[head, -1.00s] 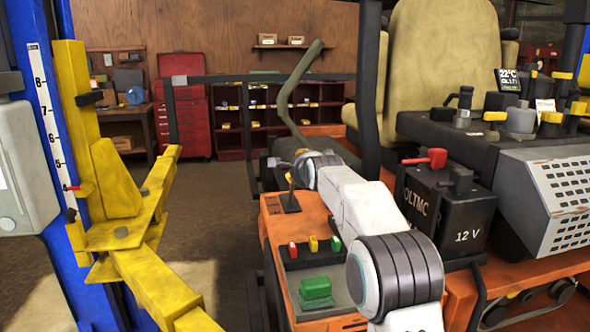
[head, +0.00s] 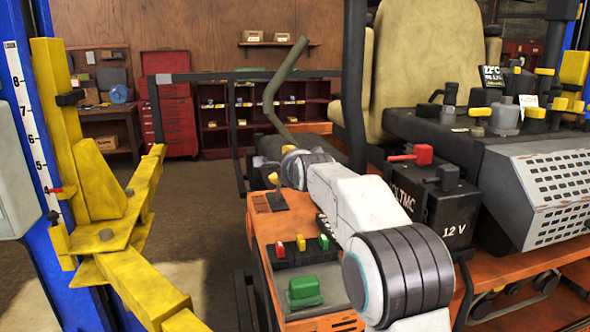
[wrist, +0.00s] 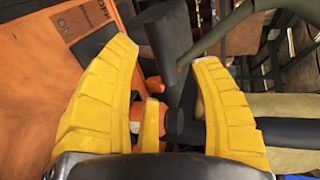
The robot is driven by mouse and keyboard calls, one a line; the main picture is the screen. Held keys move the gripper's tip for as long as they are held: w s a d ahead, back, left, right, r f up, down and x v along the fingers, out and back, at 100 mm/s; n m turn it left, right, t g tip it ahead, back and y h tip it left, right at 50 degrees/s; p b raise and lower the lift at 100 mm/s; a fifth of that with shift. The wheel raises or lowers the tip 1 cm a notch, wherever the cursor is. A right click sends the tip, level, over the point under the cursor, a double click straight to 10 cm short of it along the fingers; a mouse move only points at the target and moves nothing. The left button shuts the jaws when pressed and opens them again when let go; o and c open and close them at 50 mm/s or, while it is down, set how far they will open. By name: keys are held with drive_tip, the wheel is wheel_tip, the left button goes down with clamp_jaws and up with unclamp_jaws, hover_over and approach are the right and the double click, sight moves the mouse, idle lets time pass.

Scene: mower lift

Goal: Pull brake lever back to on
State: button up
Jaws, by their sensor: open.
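A tall bent olive lever (head: 270,95) rises behind the orange side panel (head: 262,235). It also crosses the upper right of the wrist view (wrist: 232,32). No readable label tells which lever is the brake. In the wrist view my gripper (wrist: 168,50) is open, with yellow fingers spread and nothing clearly held. A red-orange cylinder (wrist: 171,121) shows between them, lower down. A partly readable ON label (wrist: 62,27) is on the orange panel.
A black 12 V battery (head: 435,215) with a red terminal is right of my arm. Red, yellow and green switches (head: 301,243) sit on the panel. A yellow lift arm (head: 140,285) stands at left, with open floor between it and the mower.

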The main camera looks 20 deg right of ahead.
drive_tip(key=v, duration=0.8)
drive_tip(key=shift+s, duration=0.2)
